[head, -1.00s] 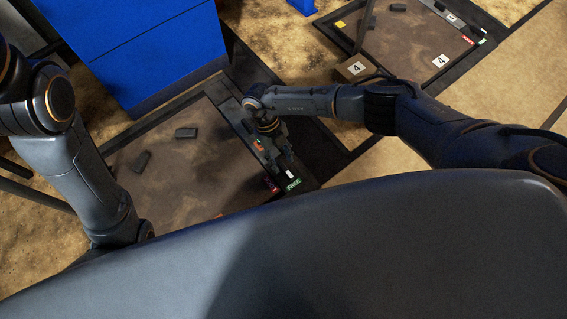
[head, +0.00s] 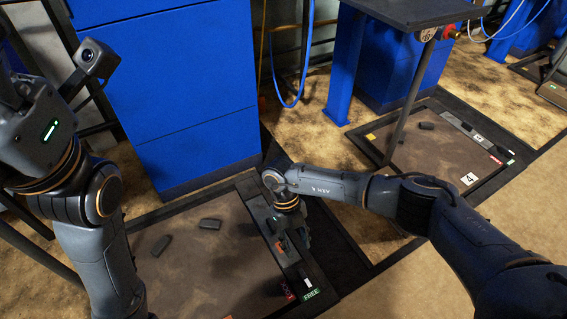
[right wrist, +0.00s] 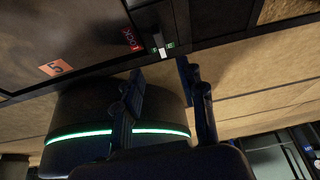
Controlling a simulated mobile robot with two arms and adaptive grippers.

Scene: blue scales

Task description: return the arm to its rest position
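My right arm (head: 340,185) reaches in from the right edge in the head view, with its elbow bent. My right gripper (head: 303,238) hangs at its end above the right border of the near floor panel. In the right wrist view, the two fingers of the right gripper (right wrist: 163,98) stand apart with nothing between them. My left arm (head: 95,215) is folded upward at the left in the head view, its wrist showing a green light and a small camera. The left fingers are cut off or hidden at the left edge, so their state does not show.
A dark tabletop (head: 415,12) on a post stands at the back right, above another floor panel (head: 430,160). Tan floor (head: 420,280) lies clear between panels and my right arm.

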